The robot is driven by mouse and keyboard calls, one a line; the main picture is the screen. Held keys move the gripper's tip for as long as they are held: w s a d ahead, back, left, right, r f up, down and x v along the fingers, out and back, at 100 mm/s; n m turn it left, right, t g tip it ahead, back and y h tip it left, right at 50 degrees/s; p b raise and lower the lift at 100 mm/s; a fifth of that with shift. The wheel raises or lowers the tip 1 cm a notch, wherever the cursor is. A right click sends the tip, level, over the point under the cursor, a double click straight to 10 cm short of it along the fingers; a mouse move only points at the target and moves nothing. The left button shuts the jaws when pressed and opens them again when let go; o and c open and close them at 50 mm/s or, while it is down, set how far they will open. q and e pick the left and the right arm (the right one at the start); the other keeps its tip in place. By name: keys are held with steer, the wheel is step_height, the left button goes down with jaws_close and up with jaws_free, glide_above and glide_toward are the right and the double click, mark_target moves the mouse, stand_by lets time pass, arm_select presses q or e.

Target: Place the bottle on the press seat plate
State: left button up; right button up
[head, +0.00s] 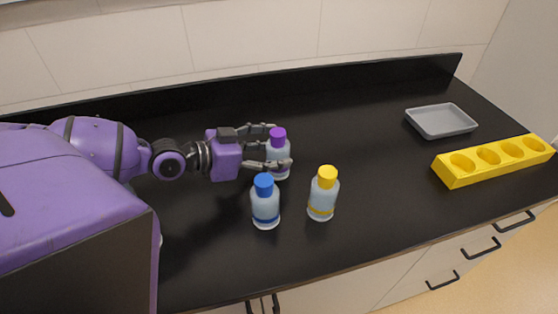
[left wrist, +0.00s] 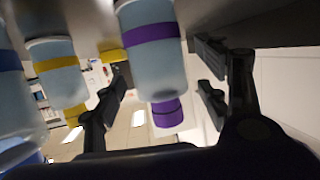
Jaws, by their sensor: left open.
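A bottle with a purple cap (head: 279,136) stands upright on the black counter. My left gripper (head: 281,147) is open, with its fingers on either side of this bottle. In the left wrist view, which is upside down, the purple-banded bottle (left wrist: 155,65) is between the open fingers, with a gap visible on the right side. A blue-capped bottle (head: 265,203) and a yellow-capped bottle (head: 323,195) stand close in front. They also show at the left of the left wrist view. No press seat plate can be made out. My right gripper is not in view.
A grey tray (head: 441,134) and a yellow rack with several round holes (head: 488,178) lie at the right. A raised black edge (head: 330,90) runs along the back wall.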

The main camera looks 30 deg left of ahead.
arm_select(q)
steer(key=shift+r, duration=0.15)
steer(key=c, duration=1.6)
